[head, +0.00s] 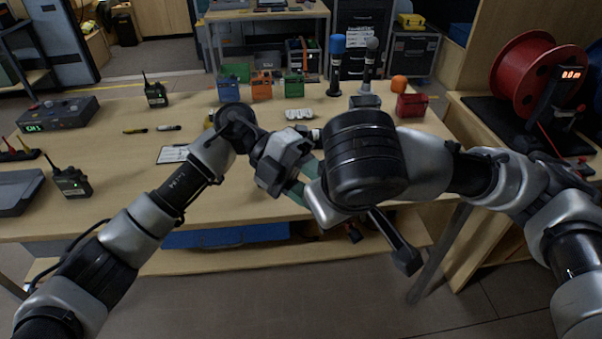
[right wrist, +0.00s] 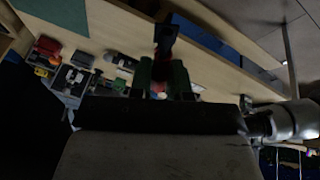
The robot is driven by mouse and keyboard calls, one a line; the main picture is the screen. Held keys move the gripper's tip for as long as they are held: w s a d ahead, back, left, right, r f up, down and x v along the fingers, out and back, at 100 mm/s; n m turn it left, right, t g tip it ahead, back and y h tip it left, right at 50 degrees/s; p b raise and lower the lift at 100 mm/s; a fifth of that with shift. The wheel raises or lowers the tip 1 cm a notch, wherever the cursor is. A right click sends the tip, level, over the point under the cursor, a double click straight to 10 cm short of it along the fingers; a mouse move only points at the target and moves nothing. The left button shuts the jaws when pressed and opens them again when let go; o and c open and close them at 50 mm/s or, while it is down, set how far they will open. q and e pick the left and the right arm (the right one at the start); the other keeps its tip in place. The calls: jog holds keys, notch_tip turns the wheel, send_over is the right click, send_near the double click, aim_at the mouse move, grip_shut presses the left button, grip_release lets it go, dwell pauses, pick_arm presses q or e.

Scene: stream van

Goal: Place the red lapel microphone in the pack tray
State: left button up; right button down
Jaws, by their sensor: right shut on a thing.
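My right gripper (right wrist: 163,78) shows in the right wrist view with its two dark green fingers close together. A dark piece with some red (right wrist: 163,42) sticks out between them; it is probably the red lapel microphone, but the view is too dark to be sure. No pack tray can be identified for certain; a grey tray (head: 17,190) lies at the table's left edge.
The table (head: 120,205) holds radios (head: 70,180), a control box (head: 58,113), a white card (head: 173,154), blue (head: 229,90), orange (head: 261,90) and green (head: 294,87) boxes, and a red box (head: 411,105). A red cable reel (head: 525,70) stands right.

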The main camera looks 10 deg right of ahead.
pick_arm(q)
jog(key=shift+f, duration=0.1)
grip_shut()
pick_arm(e)
jog(key=c, duration=1)
grip_release()
